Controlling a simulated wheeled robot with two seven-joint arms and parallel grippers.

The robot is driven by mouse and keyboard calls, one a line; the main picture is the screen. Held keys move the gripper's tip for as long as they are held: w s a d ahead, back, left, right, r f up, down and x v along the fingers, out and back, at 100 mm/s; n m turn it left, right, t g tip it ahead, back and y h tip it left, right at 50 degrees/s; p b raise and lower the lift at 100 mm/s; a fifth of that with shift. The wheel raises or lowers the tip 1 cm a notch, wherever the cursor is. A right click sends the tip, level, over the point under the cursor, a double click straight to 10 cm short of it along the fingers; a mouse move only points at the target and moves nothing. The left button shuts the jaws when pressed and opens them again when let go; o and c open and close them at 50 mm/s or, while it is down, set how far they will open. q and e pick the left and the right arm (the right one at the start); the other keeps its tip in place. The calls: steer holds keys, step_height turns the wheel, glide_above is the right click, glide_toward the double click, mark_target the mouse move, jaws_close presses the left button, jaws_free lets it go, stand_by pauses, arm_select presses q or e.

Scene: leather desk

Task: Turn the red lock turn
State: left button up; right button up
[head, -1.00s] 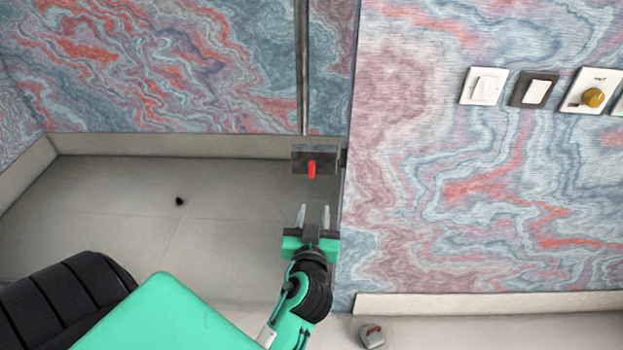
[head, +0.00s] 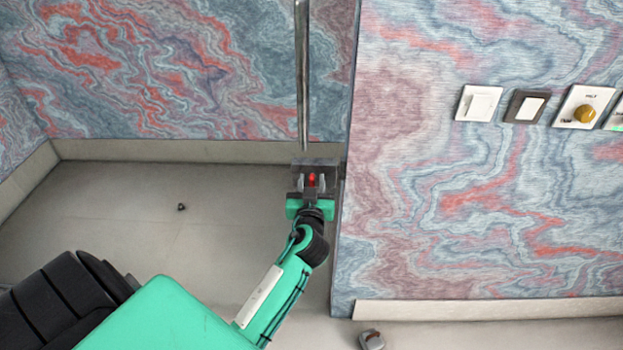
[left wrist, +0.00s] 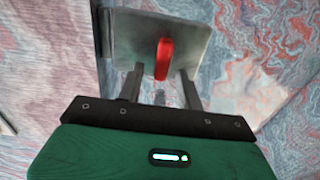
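The red lock turn (head: 311,179) sits on a grey metal lock plate (head: 326,163) near the edge of the wall corner. In the left wrist view the red turn (left wrist: 163,59) stands out upright, slightly tilted, from the grey plate (left wrist: 190,30). My left gripper (head: 311,184) is at the lock, its two fingers apart, one on each side of the red turn. In the left wrist view the fingers (left wrist: 160,84) show a gap on both sides of the turn, without clear contact. My right gripper is not in view.
A metal vertical bar (head: 302,80) rises above the lock plate. On the right wall are a white switch (head: 479,103), a dark-framed switch (head: 527,106) and a yellow knob (head: 585,113). A small grey object (head: 371,339) lies on the floor. The floor at left is mostly clear.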

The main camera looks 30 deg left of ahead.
arm_select(q)
steer(key=shift+w+a, duration=0.15)
steer(key=shift+w, duration=0.05)
jaws_close()
